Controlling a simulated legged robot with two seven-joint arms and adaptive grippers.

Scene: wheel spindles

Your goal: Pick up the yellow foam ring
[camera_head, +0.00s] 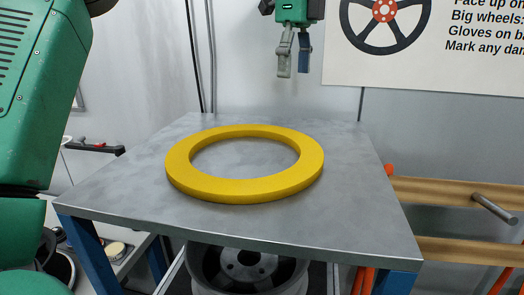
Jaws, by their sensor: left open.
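The yellow foam ring (245,190) lies flat on a grey metal table (125,190), near the middle of its top. The table surface shows through the ring's hole. My left gripper (293,72) is at the top centre, fingers pointing down. It is open and empty, higher in the picture than the ring and apart from it. My right gripper is not in view.
A poster (440,60) with a wheel picture hangs on the back wall. A wooden rack (450,192) with a metal peg (494,209) stands to the right. A dark wheel (248,268) sits under the table. The tabletop around the ring is clear.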

